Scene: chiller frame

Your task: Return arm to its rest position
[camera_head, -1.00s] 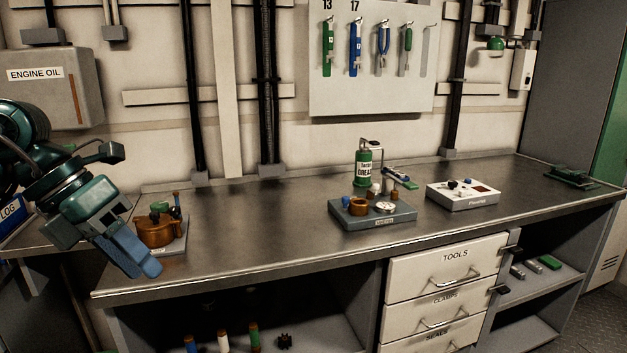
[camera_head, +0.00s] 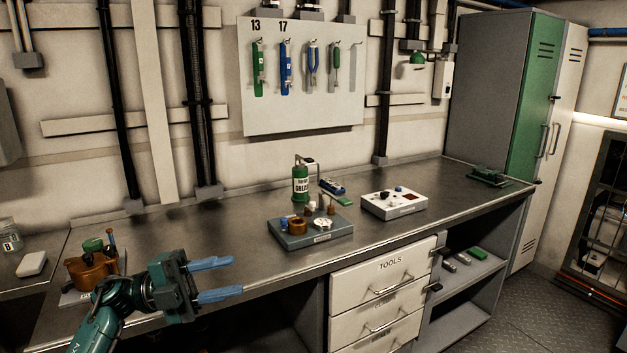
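My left gripper (camera_head: 222,279) is at the lower left of the head view, in front of the workbench's (camera_head: 250,225) front edge. Its two blue fingers are spread wide and point right, with nothing between them. My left arm comes in from the bottom left. A brown pump-like part with a green cap (camera_head: 90,268) stands on the bench behind and left of the gripper, partly hidden by it. My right gripper and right arm do not show.
A grey fixture block (camera_head: 310,235), a grease can (camera_head: 300,182) and a white control box (camera_head: 394,204) stand on the bench. Drawers (camera_head: 383,295) are below. A tool board (camera_head: 300,110) hangs on the wall. A tall cabinet (camera_head: 490,90) stands right. Floor is clear at right.

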